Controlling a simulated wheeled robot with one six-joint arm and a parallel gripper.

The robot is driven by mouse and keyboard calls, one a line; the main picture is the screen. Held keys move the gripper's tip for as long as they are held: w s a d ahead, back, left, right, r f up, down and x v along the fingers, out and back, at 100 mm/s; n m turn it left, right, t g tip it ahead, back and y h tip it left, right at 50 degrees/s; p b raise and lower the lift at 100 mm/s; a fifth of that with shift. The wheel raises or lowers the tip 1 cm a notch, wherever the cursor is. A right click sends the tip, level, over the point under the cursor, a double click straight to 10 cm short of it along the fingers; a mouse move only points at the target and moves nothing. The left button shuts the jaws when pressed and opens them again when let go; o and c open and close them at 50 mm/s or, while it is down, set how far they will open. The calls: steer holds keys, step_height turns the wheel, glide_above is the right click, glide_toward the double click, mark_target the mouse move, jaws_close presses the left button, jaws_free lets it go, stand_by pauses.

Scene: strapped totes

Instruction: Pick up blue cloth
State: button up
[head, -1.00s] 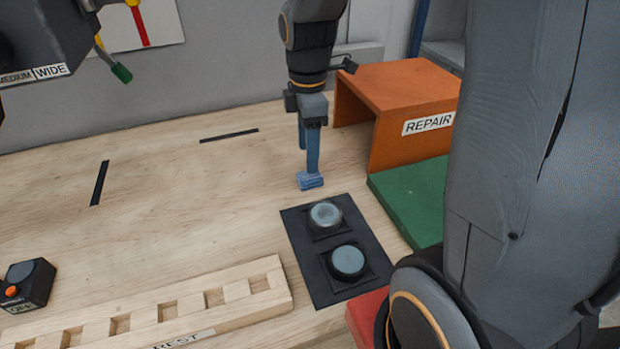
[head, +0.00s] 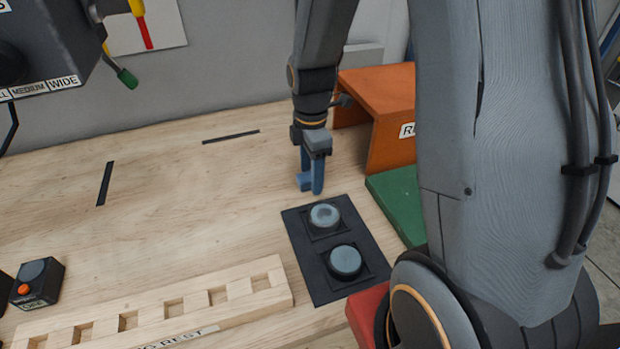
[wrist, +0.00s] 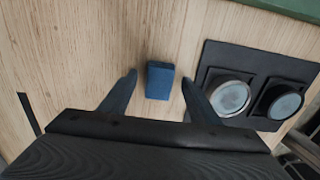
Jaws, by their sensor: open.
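The blue cloth (wrist: 160,80) is a small folded block on the wooden table, to the left of the black plate with two round discs. My gripper (wrist: 157,92) is open, with one finger on each side of the cloth in the wrist view and gaps showing between. In the head view my gripper (head: 311,188) points down, low over the table. Its blue fingers partly hide the cloth (head: 303,181). I cannot tell how far the fingertips are above the table.
The black plate (head: 308,270) with two discs lies close to the gripper. A green mat (head: 395,200) and an orange REPAIR stand (head: 380,85) are to the right. A slotted wooden rest (head: 150,308) lies in front. The table's left-middle is clear.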

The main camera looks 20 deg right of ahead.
steer(key=shift+f, duration=0.15)
steer(key=c, duration=1.2)
step_height(320, 180, up, 10)
steer(key=b, duration=0.2)
steer(key=o, duration=0.6)
steer(key=c, duration=0.4)
steer(key=shift+c, duration=0.2)
